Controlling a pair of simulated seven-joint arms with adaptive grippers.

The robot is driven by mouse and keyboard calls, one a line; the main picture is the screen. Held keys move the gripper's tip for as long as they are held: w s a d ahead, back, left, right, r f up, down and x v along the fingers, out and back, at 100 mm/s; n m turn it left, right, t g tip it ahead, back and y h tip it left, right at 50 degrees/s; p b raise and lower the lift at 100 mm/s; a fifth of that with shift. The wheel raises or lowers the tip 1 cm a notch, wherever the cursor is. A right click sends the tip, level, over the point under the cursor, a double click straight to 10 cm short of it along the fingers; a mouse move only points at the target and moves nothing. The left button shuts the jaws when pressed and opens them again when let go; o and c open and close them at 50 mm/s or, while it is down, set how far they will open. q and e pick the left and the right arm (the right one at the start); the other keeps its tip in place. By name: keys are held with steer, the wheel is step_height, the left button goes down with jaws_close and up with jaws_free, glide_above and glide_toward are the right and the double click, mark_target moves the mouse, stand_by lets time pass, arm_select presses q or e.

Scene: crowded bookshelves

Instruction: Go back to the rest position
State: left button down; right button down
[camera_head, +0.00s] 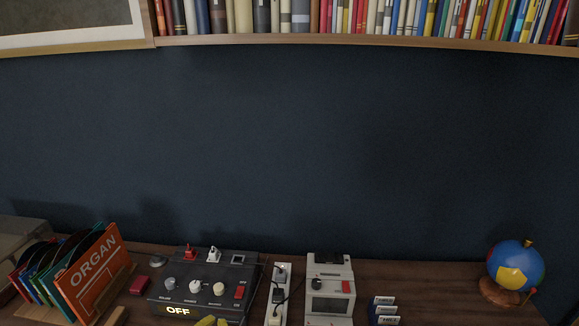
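Neither of my grippers shows in the head view, and no arm can be made out. The view takes in a dark blue wall above a brown wooden tabletop (399,283). The task line names no object. Whatever lies below the bottom edge of the picture is hidden.
On the tabletop stand records in a rack (92,273), a black control box (203,287) reading OFF, a power strip (278,293), a white device (329,287), small labelled cards (383,310) and a globe (516,265). A bookshelf (370,40) runs above.

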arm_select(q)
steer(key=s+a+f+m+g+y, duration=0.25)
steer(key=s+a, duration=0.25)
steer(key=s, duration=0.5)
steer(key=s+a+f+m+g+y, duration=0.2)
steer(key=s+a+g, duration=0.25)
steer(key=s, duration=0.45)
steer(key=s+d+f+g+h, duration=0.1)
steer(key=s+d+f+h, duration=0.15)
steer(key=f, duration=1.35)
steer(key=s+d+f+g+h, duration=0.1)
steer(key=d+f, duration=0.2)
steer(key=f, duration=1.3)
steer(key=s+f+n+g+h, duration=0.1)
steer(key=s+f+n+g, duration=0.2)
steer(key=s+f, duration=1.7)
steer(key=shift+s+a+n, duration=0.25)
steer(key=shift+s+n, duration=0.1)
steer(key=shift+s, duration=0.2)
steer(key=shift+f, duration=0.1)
